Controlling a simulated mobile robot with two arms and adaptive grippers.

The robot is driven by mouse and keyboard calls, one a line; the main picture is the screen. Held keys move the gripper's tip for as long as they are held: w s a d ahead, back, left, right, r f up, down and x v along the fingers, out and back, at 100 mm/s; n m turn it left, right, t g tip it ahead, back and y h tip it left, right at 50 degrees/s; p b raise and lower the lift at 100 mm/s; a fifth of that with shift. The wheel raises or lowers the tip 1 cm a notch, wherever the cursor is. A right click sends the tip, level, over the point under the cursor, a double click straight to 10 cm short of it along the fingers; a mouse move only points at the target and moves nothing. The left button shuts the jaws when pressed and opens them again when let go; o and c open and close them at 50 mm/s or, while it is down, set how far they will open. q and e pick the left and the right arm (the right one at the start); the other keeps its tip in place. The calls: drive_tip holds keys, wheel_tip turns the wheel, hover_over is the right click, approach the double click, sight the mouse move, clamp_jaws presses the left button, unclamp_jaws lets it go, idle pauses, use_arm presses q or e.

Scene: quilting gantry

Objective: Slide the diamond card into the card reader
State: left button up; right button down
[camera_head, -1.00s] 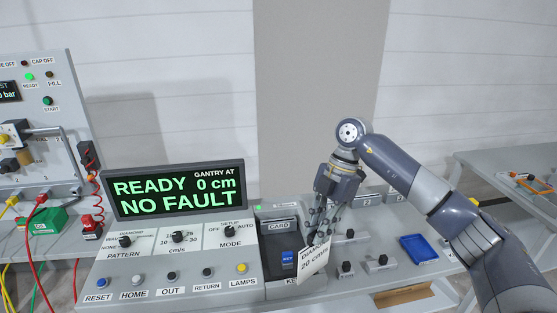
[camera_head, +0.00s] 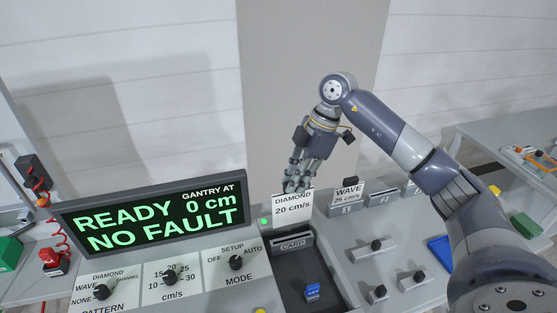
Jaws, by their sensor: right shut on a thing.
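The diamond card (camera_head: 292,203), white and marked "DIAMOND 20 cm/s", is upright and faces me. My right gripper (camera_head: 294,188) is shut on its top edge. The card reader (camera_head: 294,243), a dark unit labelled "CARD", is just below and in front of the card in the picture. The card's lower edge shows near the reader's back edge; I cannot tell whether it touches the reader or is in the slot. My left gripper is not in view.
A wave card (camera_head: 347,193) stands in a numbered holder to the right. The display (camera_head: 154,218) reads "READY 0 cm NO FAULT". A blue key piece (camera_head: 312,291) sits in front of the reader. A blue tray (camera_head: 440,251) lies farther right.

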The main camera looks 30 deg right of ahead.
sight(298, 196)
drive_tip(key=shift+w+r, duration=0.1)
drive_tip(key=shift+w, duration=0.1)
drive_tip(key=shift+s+r, duration=0.1)
drive_tip(key=shift+s, duration=0.05)
drive_tip(key=shift+s+r, duration=0.25)
drive_tip(key=shift+s, duration=0.2)
drive_tip(key=shift+f+b, duration=0.35)
drive_tip(key=shift+f, duration=0.9)
drive_tip(key=shift+f+b, duration=1.1)
drive_tip(key=shift+f, duration=0.6)
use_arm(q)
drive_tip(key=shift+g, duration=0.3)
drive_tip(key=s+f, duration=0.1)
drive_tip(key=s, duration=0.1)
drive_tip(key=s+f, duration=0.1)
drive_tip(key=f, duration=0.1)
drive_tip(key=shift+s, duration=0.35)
